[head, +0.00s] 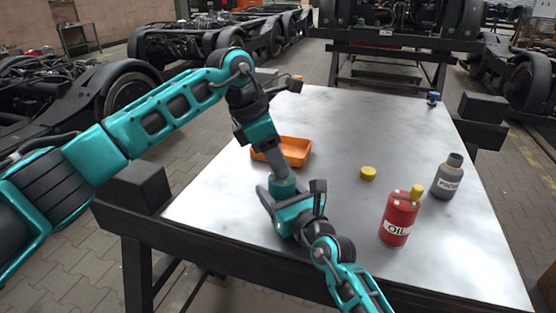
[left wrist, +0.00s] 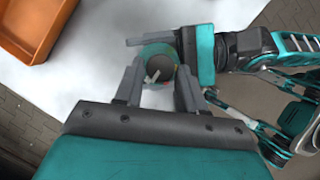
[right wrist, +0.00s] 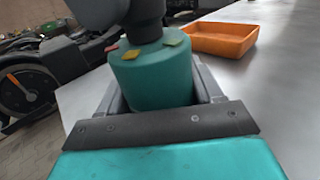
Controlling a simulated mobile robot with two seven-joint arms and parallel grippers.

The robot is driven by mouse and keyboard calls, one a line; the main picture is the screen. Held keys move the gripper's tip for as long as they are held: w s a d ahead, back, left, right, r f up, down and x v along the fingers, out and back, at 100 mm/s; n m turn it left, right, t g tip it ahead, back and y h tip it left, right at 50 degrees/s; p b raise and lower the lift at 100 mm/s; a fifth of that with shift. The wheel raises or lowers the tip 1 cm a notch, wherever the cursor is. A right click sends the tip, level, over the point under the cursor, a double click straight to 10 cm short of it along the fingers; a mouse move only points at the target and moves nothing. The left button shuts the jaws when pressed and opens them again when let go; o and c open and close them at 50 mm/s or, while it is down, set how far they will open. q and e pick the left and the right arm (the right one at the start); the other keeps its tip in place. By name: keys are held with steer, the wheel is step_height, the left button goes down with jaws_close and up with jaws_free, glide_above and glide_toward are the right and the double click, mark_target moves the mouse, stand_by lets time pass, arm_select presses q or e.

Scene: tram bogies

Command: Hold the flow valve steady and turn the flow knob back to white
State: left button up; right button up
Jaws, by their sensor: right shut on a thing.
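The flow valve is a teal cylinder (head: 283,187) standing upright near the table's left front. My left gripper (head: 275,163) points down from above the valve. In the left wrist view its fingers (left wrist: 160,68) are apart, with the round valve top and a small pale grey knob bar (left wrist: 153,76) between them. The white mark and which mark the knob points at cannot be made out.
An orange tray (head: 296,152) lies behind the valve. A red oil can (head: 397,222), a grey bottle (head: 447,180) and a yellow cylinder (head: 368,173) stand to the right. A small blue thing (head: 433,98) sits at the far right corner.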

arm_select(q)
steer(key=o, duration=0.4)
steer(key=shift+r, duration=0.1)
steer(key=v, duration=1.1)
steer(key=shift+a+r, duration=0.2)
steer(key=shift+r, duration=0.15)
arm_select(e)
steer(key=o, duration=1.2)
